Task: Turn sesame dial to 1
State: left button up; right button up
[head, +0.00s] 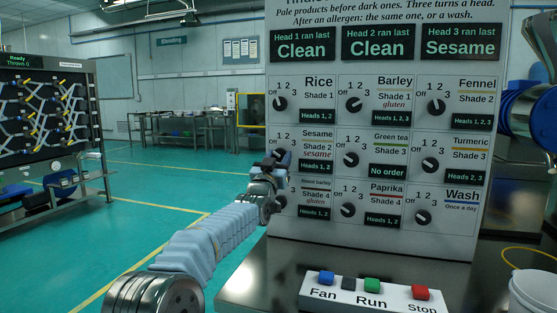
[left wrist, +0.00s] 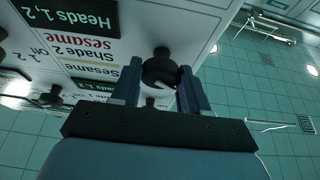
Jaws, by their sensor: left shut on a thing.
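The sesame dial (head: 283,155) is a black round knob in the left column of the light panel, second row, with the marks Off, 1, 2 and 3 around it. My left gripper (head: 273,164) is at this knob and partly hides it. In the left wrist view the two fingers (left wrist: 161,88) of my left gripper are shut on the sesame dial (left wrist: 160,66), one on each side. The sesame label (left wrist: 95,45) appears upside down there. I cannot tell which mark the dial points to. My right gripper is not in view.
The panel (head: 330,228) carries several other dials, including the rice dial (head: 280,103) above and one below, partly behind my arm. Buttons for Fan (head: 326,278), Run (head: 371,285) and Stop (head: 420,292) stand in front. Open floor (head: 160,200) lies to the left.

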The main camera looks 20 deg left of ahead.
pick_arm(q)
jog(key=shift+m+h, duration=0.4)
jog(key=shift+m, duration=0.1)
jog(key=shift+a+m+h, duration=0.1)
jog(key=shift+m+h, duration=0.3)
jog(key=shift+m, duration=0.5)
jog(key=m+h, duration=0.2)
jog(key=m, duration=0.2)
jog(key=shift+a+r+g+p, duration=0.1)
jog(key=shift+g+p, duration=0.2)
jog(key=shift+g, duration=0.1)
jog(key=shift+m+g+h, duration=0.6)
jog(key=shift+m+h, duration=0.3)
jog(key=shift+m, duration=1.2)
jog(key=o, duration=1)
jog(key=shift+o, duration=0.2)
jog(key=shift+s, duration=0.1)
